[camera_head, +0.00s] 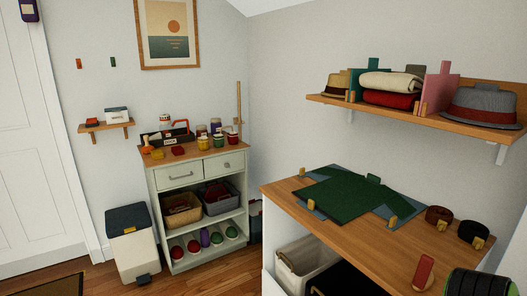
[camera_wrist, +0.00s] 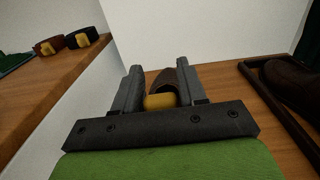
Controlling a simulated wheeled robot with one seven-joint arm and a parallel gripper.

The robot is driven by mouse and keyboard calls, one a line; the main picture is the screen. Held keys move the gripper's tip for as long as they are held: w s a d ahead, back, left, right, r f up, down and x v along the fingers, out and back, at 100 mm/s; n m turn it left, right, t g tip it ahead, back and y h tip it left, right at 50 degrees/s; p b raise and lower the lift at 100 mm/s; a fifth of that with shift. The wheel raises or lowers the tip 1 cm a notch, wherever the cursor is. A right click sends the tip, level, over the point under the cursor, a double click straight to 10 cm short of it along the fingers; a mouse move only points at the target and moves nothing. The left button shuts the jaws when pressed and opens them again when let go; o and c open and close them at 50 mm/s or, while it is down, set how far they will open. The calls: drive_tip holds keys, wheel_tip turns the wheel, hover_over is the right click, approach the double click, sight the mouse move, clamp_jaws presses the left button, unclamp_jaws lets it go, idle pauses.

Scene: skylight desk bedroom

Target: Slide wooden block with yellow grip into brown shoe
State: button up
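In the wrist view the two grey fingers of my gripper (camera_wrist: 160,92) point away from the camera. A yellow grip (camera_wrist: 160,101) sits between them and nearly fills the gap, so the gripper looks shut on it. The wooden part of its block is hidden or cannot be made out. Just beyond the grip is a rounded brown shape with a dark hollow (camera_wrist: 166,77), perhaps a shoe opening; I cannot tell whether the block is in it. A dark brown shoe (camera_wrist: 302,78) is at the right edge. The head view does not show the fingers.
The shoe at right is beside a dark raised rim (camera_wrist: 275,98) on a wooden surface. A white wall stands behind.

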clamp_jaws()
wheel_tip(320, 180, up, 8)
drive_tip(key=p, duration=0.7)
